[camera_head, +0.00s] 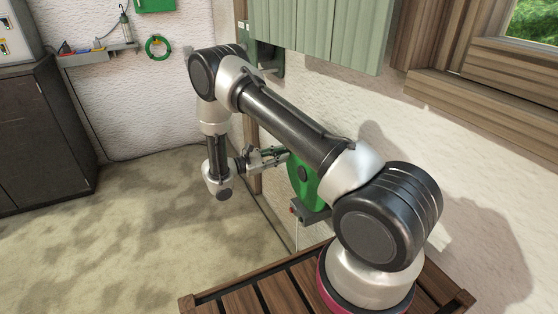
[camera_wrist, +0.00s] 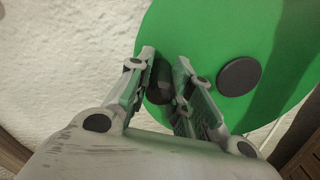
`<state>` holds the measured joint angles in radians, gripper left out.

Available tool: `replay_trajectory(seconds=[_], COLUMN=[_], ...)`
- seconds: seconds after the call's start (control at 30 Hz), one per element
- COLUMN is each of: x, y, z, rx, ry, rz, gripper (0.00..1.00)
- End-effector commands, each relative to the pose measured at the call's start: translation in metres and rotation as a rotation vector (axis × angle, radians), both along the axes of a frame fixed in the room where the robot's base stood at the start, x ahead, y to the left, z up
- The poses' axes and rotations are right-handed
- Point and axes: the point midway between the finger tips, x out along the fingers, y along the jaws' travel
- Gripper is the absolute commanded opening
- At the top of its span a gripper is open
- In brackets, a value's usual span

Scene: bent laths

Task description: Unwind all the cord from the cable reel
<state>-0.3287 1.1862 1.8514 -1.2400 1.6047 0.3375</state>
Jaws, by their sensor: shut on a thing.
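The cable reel (camera_head: 306,190) is a green disc with a dark round hub, mounted at the wall beyond my arm. My arm partly covers it in the head view. In the wrist view the green disc (camera_wrist: 215,35) fills the upper right, with the dark hub (camera_wrist: 240,77) right of my fingers. My gripper (camera_head: 284,154) reaches the disc's upper left side. In the wrist view my gripper (camera_wrist: 165,57) is shut on a dark handle (camera_wrist: 160,75) that stands off the disc away from the hub. A thin pale line, perhaps the cord, hangs below the reel (camera_head: 297,238).
A grey box (camera_head: 312,211) with a small red part sits under the reel. Green shutter boards (camera_head: 320,30) hang above. A slatted wooden bench (camera_head: 240,298) is at the bottom. A dark cabinet (camera_head: 45,135) stands left. The floor (camera_head: 130,225) between is clear.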

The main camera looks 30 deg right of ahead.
Motion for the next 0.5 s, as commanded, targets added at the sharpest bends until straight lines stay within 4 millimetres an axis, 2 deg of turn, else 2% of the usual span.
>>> replay_trajectory(seconds=[0.5], x=[-0.025], y=[0.001], z=[0.045], rx=[-0.001], ry=[-0.489], rz=[0.001], gripper=[0.00])
